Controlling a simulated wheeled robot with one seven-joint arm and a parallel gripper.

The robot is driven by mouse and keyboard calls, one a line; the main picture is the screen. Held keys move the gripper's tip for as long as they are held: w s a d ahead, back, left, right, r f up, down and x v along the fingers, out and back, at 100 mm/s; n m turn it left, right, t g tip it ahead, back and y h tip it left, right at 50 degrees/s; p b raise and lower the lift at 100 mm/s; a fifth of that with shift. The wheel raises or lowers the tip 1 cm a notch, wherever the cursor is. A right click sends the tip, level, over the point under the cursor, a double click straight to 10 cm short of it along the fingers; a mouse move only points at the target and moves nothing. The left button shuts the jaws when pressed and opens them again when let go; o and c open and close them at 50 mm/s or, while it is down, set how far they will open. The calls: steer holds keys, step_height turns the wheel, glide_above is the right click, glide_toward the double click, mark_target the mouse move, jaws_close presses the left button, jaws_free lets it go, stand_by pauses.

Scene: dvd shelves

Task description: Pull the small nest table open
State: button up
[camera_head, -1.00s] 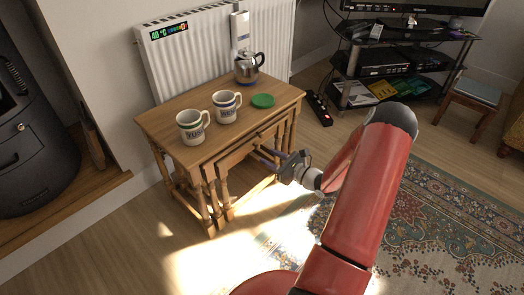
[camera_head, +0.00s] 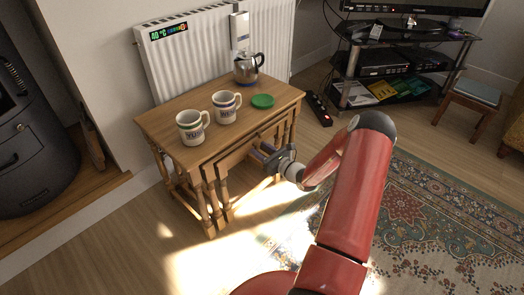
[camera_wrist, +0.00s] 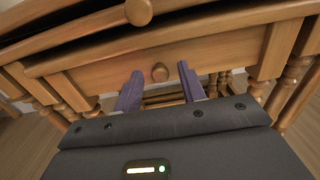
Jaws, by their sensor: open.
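The wooden nest of tables (camera_head: 238,117) stands against the radiator, with smaller tables tucked under the largest top. In the wrist view, the small nest table's drawer front (camera_wrist: 190,58) carries a round wooden knob (camera_wrist: 160,73). A larger table's knob (camera_wrist: 138,12) shows above it. My gripper (camera_wrist: 160,88) is open, its two purple fingers on either side of the lower knob, with gaps to it. In the head view my gripper (camera_head: 262,153) is at the front of the nest; its fingertips are partly hidden against the wood.
Two mugs (camera_head: 192,128) (camera_head: 226,107), a green lid-like disc (camera_head: 263,101) and a metal kettle (camera_head: 248,68) stand on the top. A radiator (camera_head: 190,62) is behind. Wooden floor and a patterned rug (camera_head: 430,215) lie in front.

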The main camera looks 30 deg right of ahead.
steer(key=shift+c, duration=0.4)
jaws_close()
steer(key=shift+s, duration=0.1)
steer(key=p+v, duration=0.1)
steer(key=v, duration=2.4)
steer(key=shift+s, duration=0.3)
steer(key=shift+r, duration=0.1)
steer(key=shift+o, duration=0.4)
jaws_free()
steer(key=shift+d, duration=0.1)
